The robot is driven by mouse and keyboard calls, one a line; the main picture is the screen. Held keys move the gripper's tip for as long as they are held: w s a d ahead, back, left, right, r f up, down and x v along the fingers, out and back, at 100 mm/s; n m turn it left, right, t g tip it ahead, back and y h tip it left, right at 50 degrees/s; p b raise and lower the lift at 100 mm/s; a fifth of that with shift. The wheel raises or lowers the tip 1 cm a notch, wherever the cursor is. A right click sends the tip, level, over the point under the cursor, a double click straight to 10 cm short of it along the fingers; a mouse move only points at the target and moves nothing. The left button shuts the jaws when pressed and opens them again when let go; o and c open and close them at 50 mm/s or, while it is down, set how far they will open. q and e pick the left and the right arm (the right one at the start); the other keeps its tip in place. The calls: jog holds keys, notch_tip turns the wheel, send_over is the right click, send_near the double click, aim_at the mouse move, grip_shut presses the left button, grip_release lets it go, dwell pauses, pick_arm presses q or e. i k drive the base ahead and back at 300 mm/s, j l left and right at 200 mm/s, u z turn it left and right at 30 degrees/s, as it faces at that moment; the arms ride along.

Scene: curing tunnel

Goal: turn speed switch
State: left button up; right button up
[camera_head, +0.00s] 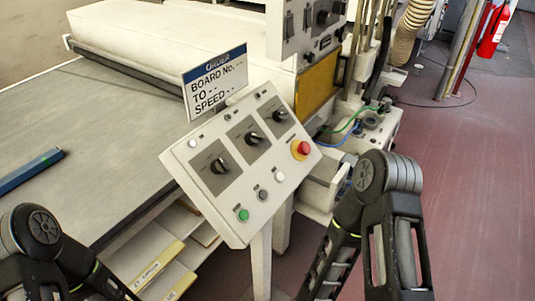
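A tilted light-grey control panel (232,205) stands on a post in the middle of the view. It carries three black rotary switches in a slanted row: a left one (219,165), a middle one (253,139) and a right one (280,115). Their labels are too small to read, so I cannot tell which is the speed switch. A white order sign (216,85) behind the panel reads "BOARD No. --", "TO --" and "SPEED --". My arm links show at the lower left and lower right, apart from the panel in the picture. Neither gripper is in view.
The panel also has a red stop button (301,149), a green button (243,215), a grey one (262,195) and a white one (279,177). A conveyor bed (100,130) with a blue bar (31,170) lies left. Open floor (470,190) is at right.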

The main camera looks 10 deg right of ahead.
aim_at(218, 166)
jog(key=k+l, duration=0.65)
jog(key=k, duration=0.1)
